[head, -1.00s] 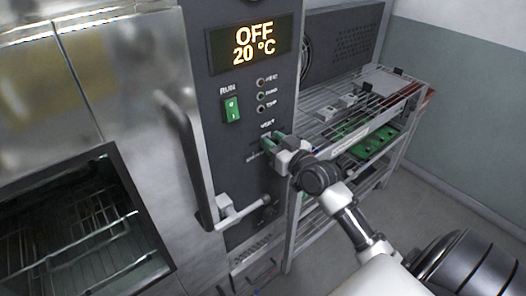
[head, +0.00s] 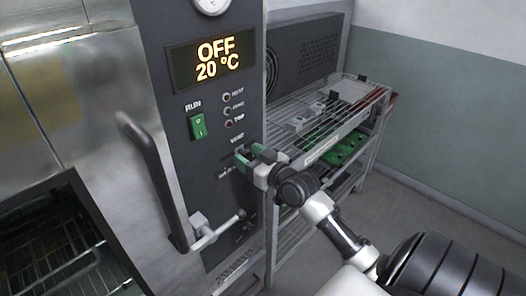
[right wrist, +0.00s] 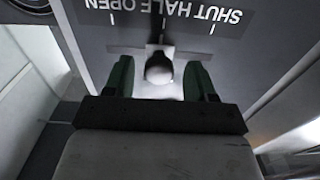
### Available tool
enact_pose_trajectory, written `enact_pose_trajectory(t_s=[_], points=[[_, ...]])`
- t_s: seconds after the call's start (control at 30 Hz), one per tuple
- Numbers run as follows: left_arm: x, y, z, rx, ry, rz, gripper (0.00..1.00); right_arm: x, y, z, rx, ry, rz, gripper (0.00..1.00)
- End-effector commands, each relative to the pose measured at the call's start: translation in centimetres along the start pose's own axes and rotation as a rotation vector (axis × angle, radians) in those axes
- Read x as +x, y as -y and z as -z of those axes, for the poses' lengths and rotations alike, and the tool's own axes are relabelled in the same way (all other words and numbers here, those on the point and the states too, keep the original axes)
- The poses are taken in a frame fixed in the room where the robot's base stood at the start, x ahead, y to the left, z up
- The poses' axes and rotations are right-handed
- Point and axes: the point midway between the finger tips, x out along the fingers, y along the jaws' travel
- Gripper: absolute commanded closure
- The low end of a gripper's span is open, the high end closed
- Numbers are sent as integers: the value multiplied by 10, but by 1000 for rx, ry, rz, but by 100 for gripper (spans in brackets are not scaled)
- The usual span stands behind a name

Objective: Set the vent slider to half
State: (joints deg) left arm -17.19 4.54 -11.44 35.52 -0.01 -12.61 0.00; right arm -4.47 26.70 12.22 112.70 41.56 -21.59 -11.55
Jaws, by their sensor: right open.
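The vent slider has a rounded knob (right wrist: 159,68) in the right wrist view, standing out from a narrow slot under the upside-down marks SHUT, HALF and OPEN. The knob lines up with the middle tick, at HALF. My right gripper (right wrist: 159,80) is open, with one green fingertip on each side of the knob and a small gap to each. In the head view my right gripper (head: 250,159) is at the dark control panel (head: 207,130), just below the VENT label, and hides most of the slider. My left gripper is not in view.
The display (head: 210,60) reads OFF and 20 °C. A green RUN switch (head: 198,126) and several small lamps sit above the slider. A long door handle (head: 155,180) and a lever (head: 218,228) stick out nearby. A wire rack (head: 325,125) stands close on the right.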

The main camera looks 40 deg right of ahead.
Motion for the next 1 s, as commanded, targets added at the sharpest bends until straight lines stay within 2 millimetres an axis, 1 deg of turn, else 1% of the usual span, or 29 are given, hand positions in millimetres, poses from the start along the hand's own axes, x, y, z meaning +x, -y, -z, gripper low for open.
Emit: enact_pose_trajectory(t_s=[0.03,0.3,0.4,0.5,0.7,1.0], points=[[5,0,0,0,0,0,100,-9,0,-4,-3,3,1,44],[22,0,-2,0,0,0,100,-62,0,-5,-2,4,1,44],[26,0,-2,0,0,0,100,-76,0,-4,-2,4,1,44],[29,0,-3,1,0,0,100,-86,0,-3,-1,2,0,44],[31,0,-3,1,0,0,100,-95,0,-1,1,1,1,44],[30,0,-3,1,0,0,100,-95,0,0,0,0,0,44]])
